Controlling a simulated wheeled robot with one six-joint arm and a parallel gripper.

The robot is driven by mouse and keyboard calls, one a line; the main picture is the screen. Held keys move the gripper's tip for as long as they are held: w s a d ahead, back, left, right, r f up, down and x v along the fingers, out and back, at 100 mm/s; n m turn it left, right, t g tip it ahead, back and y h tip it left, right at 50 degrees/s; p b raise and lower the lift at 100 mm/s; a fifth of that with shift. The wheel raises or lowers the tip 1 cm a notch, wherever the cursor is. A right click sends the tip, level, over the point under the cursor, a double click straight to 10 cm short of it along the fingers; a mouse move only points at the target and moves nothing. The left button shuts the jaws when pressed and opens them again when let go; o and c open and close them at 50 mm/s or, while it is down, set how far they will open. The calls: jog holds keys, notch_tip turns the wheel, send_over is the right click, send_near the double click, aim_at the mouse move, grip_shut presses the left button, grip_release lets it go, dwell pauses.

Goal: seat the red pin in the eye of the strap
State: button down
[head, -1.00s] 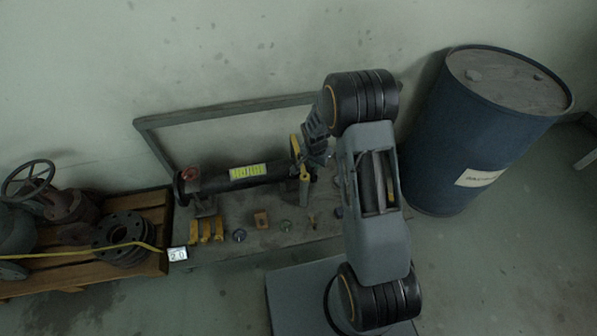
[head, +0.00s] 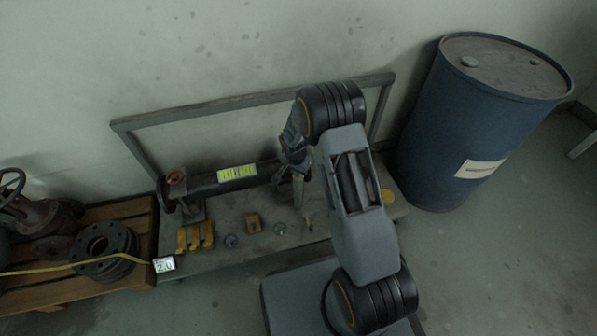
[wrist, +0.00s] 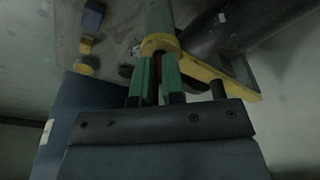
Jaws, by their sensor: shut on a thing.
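My gripper (wrist: 160,74) has green fingers in the wrist view and is shut on a narrow, dark reddish thing that looks like the red pin (wrist: 160,68). Mostly the fingers hide it. The yellow strap (wrist: 216,78) runs right from its rounded eye end (wrist: 160,43), which lies right at the fingertips. I cannot tell whether the pin is in the eye or only beside it. In the head view my gripper (head: 291,174) is at the right end of the dark pipe (head: 212,183), and my arm hides the pin and most of the strap.
A grey frame (head: 215,105) stands behind. A blue drum (head: 440,130) is at right, a pallet with flanges (head: 105,245) at left.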

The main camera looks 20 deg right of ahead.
jog(key=c, duration=1.2)
grip_release()
jog(key=shift+r, duration=0.15)
jog(key=shift+r, duration=0.1)
jog(key=s+r+n+p, duration=0.2)
jog(key=s+r, duration=0.2)
jog(key=r, duration=0.8)
jog(key=s+r+n+p, duration=0.25)
jog(key=s+r, duration=0.25)
jog(key=r, duration=0.7)
jog(key=s+r+n, duration=0.1)
jog(key=s+r, duration=0.1)
jog(key=s, duration=0.2)
jog(key=s+r+n+t, duration=0.1)
jog(key=s+r+n, duration=0.1)
jog(key=s, duration=0.3)
jog(key=s+r+n+y, duration=0.1)
jog(key=s+r, duration=0.1)
jog(key=s, duration=0.2)
jog(key=shift+s+d+r+n+t, duration=0.2)
jog(key=shift+s+r+n+t, duration=0.1)
jog(key=shift+s, duration=0.1)
